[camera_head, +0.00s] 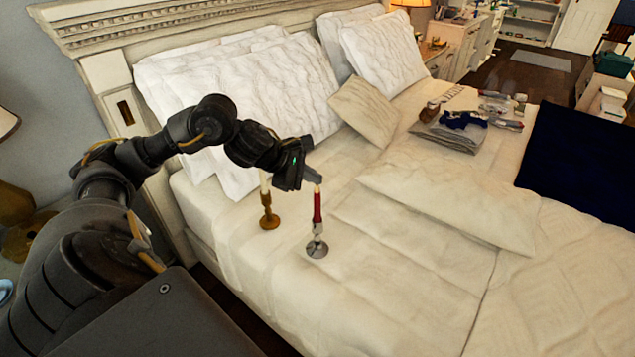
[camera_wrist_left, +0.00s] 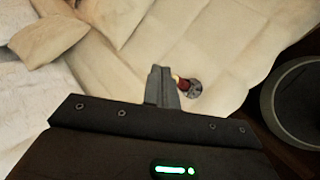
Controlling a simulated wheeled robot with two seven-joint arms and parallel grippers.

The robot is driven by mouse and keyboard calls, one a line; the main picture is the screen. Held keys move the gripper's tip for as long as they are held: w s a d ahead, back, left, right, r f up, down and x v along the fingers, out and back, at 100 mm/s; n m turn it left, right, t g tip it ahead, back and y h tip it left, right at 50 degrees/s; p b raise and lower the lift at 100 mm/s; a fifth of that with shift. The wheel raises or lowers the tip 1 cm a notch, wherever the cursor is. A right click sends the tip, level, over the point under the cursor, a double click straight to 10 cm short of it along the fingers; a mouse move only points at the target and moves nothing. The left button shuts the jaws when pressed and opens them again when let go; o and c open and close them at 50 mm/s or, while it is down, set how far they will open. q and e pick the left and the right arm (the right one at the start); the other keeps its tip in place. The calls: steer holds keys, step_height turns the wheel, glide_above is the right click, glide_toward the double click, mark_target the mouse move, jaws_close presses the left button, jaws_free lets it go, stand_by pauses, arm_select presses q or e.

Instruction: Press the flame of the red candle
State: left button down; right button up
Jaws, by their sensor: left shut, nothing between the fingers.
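The red candle (camera_head: 317,207) stands upright in a silver holder (camera_head: 317,247) on the bed. My left gripper (camera_head: 314,178) is shut and empty, with its fingertips right at the top of the red candle. I cannot tell whether they touch it. In the left wrist view the shut fingers (camera_wrist_left: 160,88) are beside the red candle (camera_wrist_left: 185,84), and a small bright glow shows near its top. The silver holder (camera_wrist_left: 194,90) shows below it. My right gripper is not in view.
A white candle in a brass holder (camera_head: 269,215) stands left of the red one, its top partly behind my gripper. White pillows (camera_head: 240,90) lie by the headboard. Folded clothes (camera_head: 450,132) and a dark blue cloth (camera_head: 580,160) lie farther off. The bed in front is clear.

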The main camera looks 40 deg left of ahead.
arm_select(q)
steer(key=shift+r, duration=0.15)
step_height(320, 180, up, 6)
steer(key=p, duration=0.4)
stand_by(0.3)
